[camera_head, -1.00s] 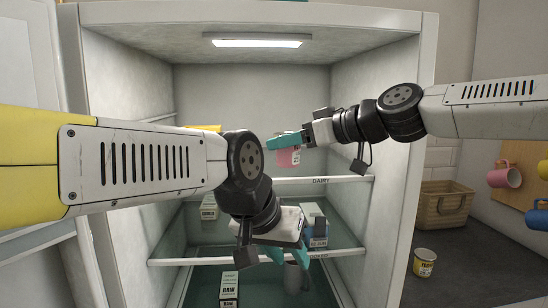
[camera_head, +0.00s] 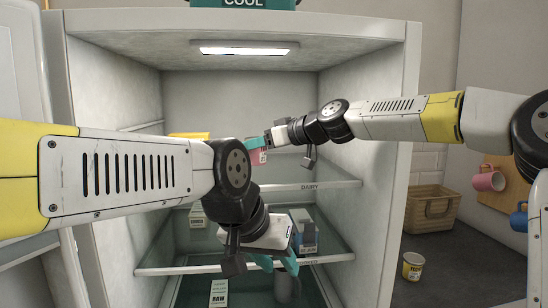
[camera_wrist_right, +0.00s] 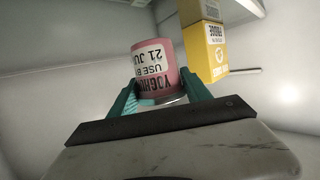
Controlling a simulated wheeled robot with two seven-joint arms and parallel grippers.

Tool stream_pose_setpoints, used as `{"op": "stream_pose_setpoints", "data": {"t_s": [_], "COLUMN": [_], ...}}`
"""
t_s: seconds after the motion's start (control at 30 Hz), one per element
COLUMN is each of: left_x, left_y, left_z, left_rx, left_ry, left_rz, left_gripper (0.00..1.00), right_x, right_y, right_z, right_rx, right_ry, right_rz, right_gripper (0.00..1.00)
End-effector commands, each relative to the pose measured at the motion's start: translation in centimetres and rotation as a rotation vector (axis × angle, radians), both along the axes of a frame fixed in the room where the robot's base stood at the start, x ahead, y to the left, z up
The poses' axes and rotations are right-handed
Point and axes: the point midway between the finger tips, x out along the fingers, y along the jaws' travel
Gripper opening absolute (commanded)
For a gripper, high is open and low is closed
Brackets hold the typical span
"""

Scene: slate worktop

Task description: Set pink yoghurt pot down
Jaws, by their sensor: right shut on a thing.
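The pink yoghurt pot (camera_head: 257,157) is inside the open fridge, above the front edge of the shelf marked DAIRY (camera_head: 318,185). My right gripper (camera_head: 254,146) is shut on it. In the right wrist view the pot (camera_wrist_right: 155,68), with its white label upside down, sits between the teal fingers (camera_wrist_right: 160,97). I cannot tell whether its base touches the shelf. My left gripper (camera_head: 276,264) hangs lower, before the lower shelves, its teal fingers apart and empty.
A yellow carton (camera_wrist_right: 205,48) stands near the pot. Lower down are a grey-and-blue carton (camera_head: 304,232), a pale carton (camera_head: 197,215), a carton marked RAW (camera_head: 218,293) and a grey container (camera_head: 287,289). Outside are a yellow-labelled pot (camera_head: 412,266) and a basket (camera_head: 432,210).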

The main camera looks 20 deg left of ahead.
Motion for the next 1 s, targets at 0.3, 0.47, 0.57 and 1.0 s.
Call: {"op": "stream_pose_setpoints", "data": {"t_s": [0.3, 0.47, 0.57, 1.0], "left_x": [0.0, 0.0, 0.0, 0.0], "left_y": [0.0, 0.0, 0.0, 0.0], "left_z": [0.0, 0.0, 0.0, 0.0], "left_rx": [0.000, 0.000, 0.000, 0.000], "left_ry": [0.000, 0.000, 0.000, 0.000], "left_rz": [0.000, 0.000, 0.000, 0.000], "left_gripper": [0.36, 0.36, 0.36, 0.36], "right_x": [0.7, 0.7, 0.7, 0.7], "right_y": [0.5, 0.5, 0.5, 0.5], "right_z": [-2.5, -3.6, -3.6, -3.9], "right_rx": [-0.001, -0.001, -0.001, -0.001], "right_ry": [0.003, -0.001, -0.002, -0.001], "right_rz": [-0.001, -0.002, -0.001, -0.001], "right_gripper": [0.01, 0.01, 0.01, 0.78]}}
